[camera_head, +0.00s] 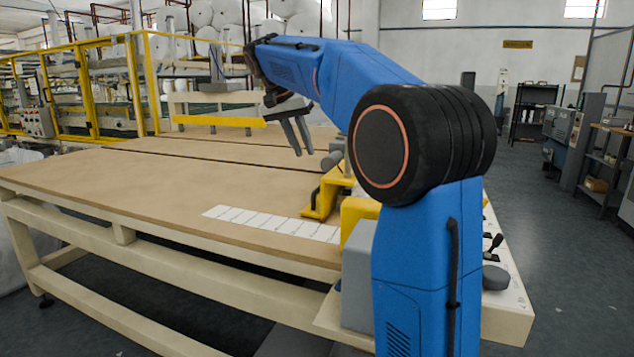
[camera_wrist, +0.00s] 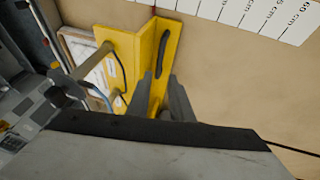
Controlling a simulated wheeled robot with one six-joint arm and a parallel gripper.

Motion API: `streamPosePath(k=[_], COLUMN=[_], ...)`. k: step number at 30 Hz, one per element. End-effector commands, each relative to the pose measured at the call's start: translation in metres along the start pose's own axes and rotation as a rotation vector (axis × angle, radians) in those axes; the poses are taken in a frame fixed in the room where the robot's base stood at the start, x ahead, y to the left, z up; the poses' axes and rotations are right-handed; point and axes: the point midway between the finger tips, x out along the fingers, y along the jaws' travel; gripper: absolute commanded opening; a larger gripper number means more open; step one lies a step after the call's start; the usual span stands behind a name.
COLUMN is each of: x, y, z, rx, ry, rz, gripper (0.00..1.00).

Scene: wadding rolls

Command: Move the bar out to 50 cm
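The bar is a yellow angled piece with a black handle, standing on the tan table (camera_head: 130,185). In the head view the yellow bar (camera_head: 325,194) is by the machine end, near the right end of a white scale (camera_head: 270,222). In the wrist view the bar (camera_wrist: 142,62) stands upright left of the scale (camera_wrist: 255,14), where "60 cm" is readable at the far right. The bar's own reading cannot be made out. My gripper (camera_head: 303,151) hangs above the table behind the bar, empty, its fingers apart. In the wrist view my gripper (camera_wrist: 172,90) appears close to the bar's handle; contact cannot be told.
A control panel with a black lever (camera_head: 492,244) is at the table's right end. A yellow guard frame (camera_head: 95,90) and large white rolls stand behind. The tabletop left of the scale is clear. A grey cabinet (camera_head: 570,135) stands far right, with open floor before it.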

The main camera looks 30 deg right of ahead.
Motion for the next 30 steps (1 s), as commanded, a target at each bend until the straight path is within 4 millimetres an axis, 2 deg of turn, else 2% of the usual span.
streamPosePath(k=[9, 18, 24, 30], x=[0.058, 0.106, 0.124, 0.129], y=[0.001, 0.001, 0.0, 0.0], z=[0.0, 0.0, 0.0, 0.0], rx=[0.0, 0.0, 0.0, 0.0], ry=[-0.001, -0.001, 0.0, 0.0], rz=[0.001, 0.001, 0.0, -0.001], gripper=[0.2, 0.2, 0.2, 0.2])
